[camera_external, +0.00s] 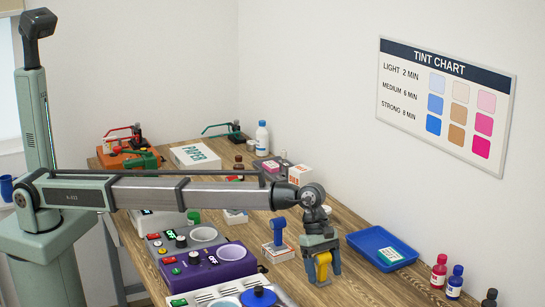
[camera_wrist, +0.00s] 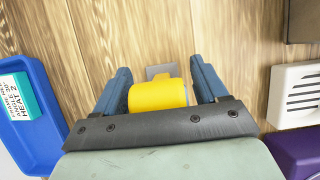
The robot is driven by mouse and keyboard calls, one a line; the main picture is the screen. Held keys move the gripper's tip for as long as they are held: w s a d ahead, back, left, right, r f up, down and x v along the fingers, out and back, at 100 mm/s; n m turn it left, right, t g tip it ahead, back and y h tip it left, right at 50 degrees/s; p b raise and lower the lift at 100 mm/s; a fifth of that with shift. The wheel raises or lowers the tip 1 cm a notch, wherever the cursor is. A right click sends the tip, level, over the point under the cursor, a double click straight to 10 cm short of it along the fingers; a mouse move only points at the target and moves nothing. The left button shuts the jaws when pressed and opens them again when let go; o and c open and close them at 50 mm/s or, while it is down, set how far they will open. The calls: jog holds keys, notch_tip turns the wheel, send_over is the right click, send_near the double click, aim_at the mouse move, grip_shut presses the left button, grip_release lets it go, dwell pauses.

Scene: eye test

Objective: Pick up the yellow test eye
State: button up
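The yellow test eye (camera_external: 322,266) is at the front of the wooden table, right of the purple machine. In the wrist view its rounded yellow body (camera_wrist: 158,95) lies between my gripper's two blue-grey fingers, with a small grey plate (camera_wrist: 160,71) just beyond it. My gripper (camera_external: 322,274) points down, with a finger on each side of the yellow test eye.
A blue handled tool (camera_external: 279,232) stands on a small box to the left. A blue tray (camera_external: 361,240) with a teal-and-white box is to the right. The purple machine (camera_external: 207,266) is to the left. Several bottles (camera_external: 439,270) stand front right.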

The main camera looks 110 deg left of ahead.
jog(key=c, duration=1.1)
jog(key=shift+c, duration=0.2)
